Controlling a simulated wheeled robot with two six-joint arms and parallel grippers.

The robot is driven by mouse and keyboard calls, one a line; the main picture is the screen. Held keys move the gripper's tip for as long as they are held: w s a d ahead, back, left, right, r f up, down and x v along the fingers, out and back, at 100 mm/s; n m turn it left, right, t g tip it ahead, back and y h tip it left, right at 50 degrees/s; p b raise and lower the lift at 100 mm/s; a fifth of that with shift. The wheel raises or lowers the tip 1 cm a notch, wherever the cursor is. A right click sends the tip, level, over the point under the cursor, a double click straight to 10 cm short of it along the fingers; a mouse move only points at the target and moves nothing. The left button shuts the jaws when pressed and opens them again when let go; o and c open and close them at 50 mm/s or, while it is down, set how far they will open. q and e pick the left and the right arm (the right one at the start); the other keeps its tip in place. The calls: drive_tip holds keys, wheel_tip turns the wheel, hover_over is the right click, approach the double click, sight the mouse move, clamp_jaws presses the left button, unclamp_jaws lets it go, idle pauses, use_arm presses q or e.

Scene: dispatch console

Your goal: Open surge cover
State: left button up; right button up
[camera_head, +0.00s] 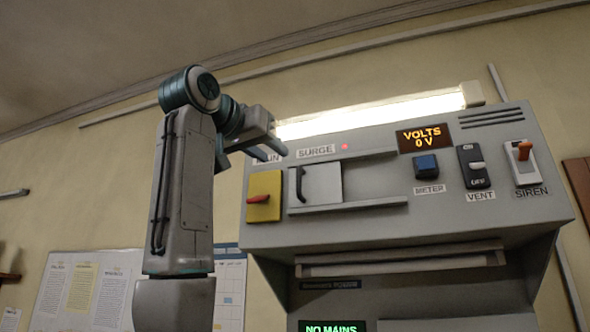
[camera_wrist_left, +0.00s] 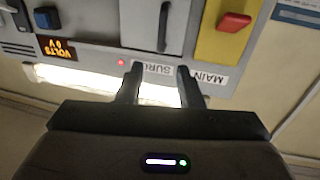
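The surge cover (camera_head: 322,184) is a light grey square panel with a black vertical bar handle (camera_head: 300,184) at its left edge. It sits at the left end of a pair of horizontal rails, below the SURGE label (camera_head: 316,152). In the left wrist view the cover (camera_wrist_left: 138,22) and its handle (camera_wrist_left: 163,24) are just beyond my fingertips. My left gripper (camera_head: 272,152) is by the panel's upper left edge, above the handle and apart from it. Its fingers (camera_wrist_left: 160,72) are spread with nothing between them. My right gripper is out of view.
Left of the cover is a yellow plate with a red lever (camera_head: 260,199), labelled MAIN. To the right are a blue METER button (camera_head: 426,165), a VENT switch (camera_head: 474,166) and a SIREN switch (camera_head: 523,155). The rails (camera_head: 375,204) extend right of the cover. A VOLTS display (camera_head: 423,138) reads 0 V.

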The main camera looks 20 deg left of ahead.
sight(297, 173)
use_arm(q)
drive_tip(key=p+x, duration=0.5)
drive_tip(key=x, duration=0.4)
drive_tip(key=shift+w+r, duration=0.1)
drive_tip(key=shift+w, duration=0.1)
drive_tip(key=shift+w+d+f, duration=0.15)
drive_tip(key=shift+w+f, duration=0.05)
drive_tip(key=shift+w, duration=0.45)
drive_tip(key=shift+s, duration=0.1)
clamp_jaws()
